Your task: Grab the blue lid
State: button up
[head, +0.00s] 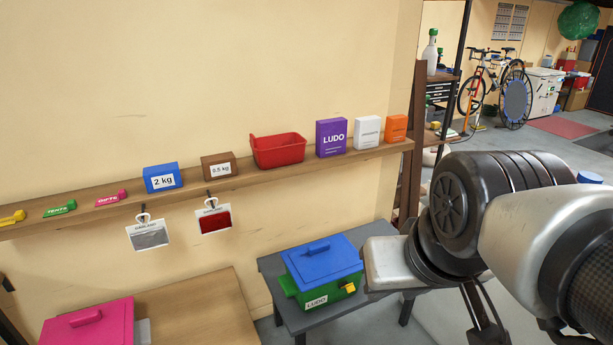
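The lid looks level and seated on the box. My arm reaches in from the right, with a silver link just right of the box in the picture. Dark parts at the bottom edge, right of the box, may belong to my gripper (484,318). Its fingertips are cut off, so its opening does not show.
The grey table (274,266) stands beside a wooden table (190,305) bearing a pink-lidded box (90,326). A wall shelf (222,183) above holds several boxes and a red bin (278,150). A dark rack (412,150) stands behind my arm.

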aim_at(317, 263)
jog(key=i+l+u, duration=0.1)
jog(key=i, duration=0.4)
jog(key=i+l+u, duration=0.15)
jog(key=i, duration=0.35)
jog(key=i+l+u, duration=0.1)
jog(key=i+l, duration=0.25)
jog(key=i, duration=0.1)
